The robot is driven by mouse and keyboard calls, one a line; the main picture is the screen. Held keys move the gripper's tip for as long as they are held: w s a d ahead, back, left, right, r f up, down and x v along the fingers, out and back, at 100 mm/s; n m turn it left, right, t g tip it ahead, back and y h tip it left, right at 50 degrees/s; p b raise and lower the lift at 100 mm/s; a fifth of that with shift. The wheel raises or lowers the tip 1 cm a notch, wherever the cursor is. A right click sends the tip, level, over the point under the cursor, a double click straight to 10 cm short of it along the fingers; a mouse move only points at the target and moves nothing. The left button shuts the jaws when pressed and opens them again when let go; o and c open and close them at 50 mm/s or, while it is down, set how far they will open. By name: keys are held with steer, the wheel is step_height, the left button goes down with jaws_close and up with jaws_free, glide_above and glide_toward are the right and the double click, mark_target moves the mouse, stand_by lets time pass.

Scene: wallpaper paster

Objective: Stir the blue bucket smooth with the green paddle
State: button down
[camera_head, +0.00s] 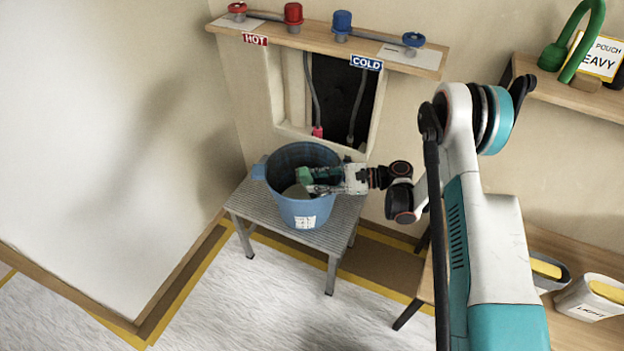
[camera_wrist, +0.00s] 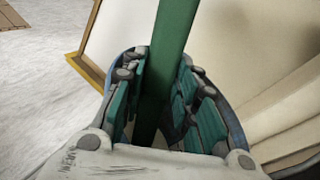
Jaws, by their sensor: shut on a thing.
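The blue bucket (camera_head: 301,212) stands upright on a grey slatted stool, with a white label on its front. My gripper (camera_head: 318,181) reaches over the bucket's right rim in the head view. It is shut on the green paddle (camera_head: 304,176), which shows at the bucket's mouth. In the wrist view the green paddle (camera_wrist: 168,50) runs between the two fingers of my gripper (camera_wrist: 160,100). The bucket's blue rim (camera_wrist: 232,118) shows behind the fingers. The paddle's lower end and most of the bucket's contents are hidden, though a pale patch shows inside.
The grey stool (camera_head: 262,215) stands below a wooden shelf (camera_head: 320,42) with red and blue valves and HOT and COLD signs. A wall recess with hoses is behind the bucket. A bench with white containers (camera_head: 590,298) is at right. The floor at front left is clear.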

steer(key=shift+w+a, duration=1.1)
steer(key=shift+w, duration=1.5)
steer(key=s+a+r+p, duration=0.1)
steer(key=s+r+p, duration=0.3)
steer(key=r, duration=0.7)
steer(key=s+a+r+p, duration=0.2)
steer(key=s+r+p, duration=0.2)
steer(key=r, duration=0.8)
steer(key=shift+s+r+p, duration=0.15)
steer(key=shift+s+p, duration=0.2)
steer(key=shift+s, duration=0.2)
step_height(320, 180, up, 5)
steer(key=shift+p, duration=1.15)
